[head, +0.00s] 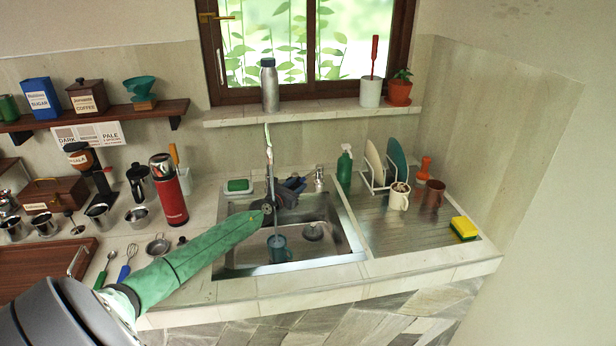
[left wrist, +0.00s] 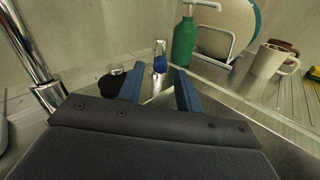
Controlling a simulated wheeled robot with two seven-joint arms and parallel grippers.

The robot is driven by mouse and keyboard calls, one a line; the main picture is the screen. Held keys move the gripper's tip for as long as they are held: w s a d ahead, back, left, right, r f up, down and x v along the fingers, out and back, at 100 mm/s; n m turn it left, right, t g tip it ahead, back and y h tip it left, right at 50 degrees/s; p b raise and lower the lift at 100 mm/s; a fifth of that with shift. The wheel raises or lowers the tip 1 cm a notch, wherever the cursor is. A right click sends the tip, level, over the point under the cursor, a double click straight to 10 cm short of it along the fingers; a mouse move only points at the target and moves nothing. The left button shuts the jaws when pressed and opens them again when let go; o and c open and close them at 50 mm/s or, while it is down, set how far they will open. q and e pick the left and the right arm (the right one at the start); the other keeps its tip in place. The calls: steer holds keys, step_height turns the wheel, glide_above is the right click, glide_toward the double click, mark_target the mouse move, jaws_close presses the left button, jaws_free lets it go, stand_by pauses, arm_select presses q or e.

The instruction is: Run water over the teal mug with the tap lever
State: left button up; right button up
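The teal mug (head: 277,248) stands in the steel sink (head: 345,240), below the tall chrome tap (head: 269,165). A thin vertical line runs from the tap toward the mug; I cannot tell if it is water. A small chrome fitting with a blue mark, apparently the tap lever (head: 319,175), stands behind the sink. It also shows in the left wrist view (left wrist: 160,62), ahead of and between the fingers. My left gripper (head: 298,186) is open with nothing between its fingers, just left of the lever; contact cannot be told. My right gripper is not in view.
A green bottle (head: 345,165) stands right of the lever. The drainer (head: 385,235) holds a plate rack (head: 378,180), a cream mug (head: 398,197), a brown mug (head: 433,193) and a sponge (head: 464,228). A red flask (head: 168,190) stands left of the sink.

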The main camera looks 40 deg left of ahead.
mark_target(308, 175)
arm_select(q)
steer(key=shift+w+m, duration=0.1)
steer(key=shift+m, duration=0.2)
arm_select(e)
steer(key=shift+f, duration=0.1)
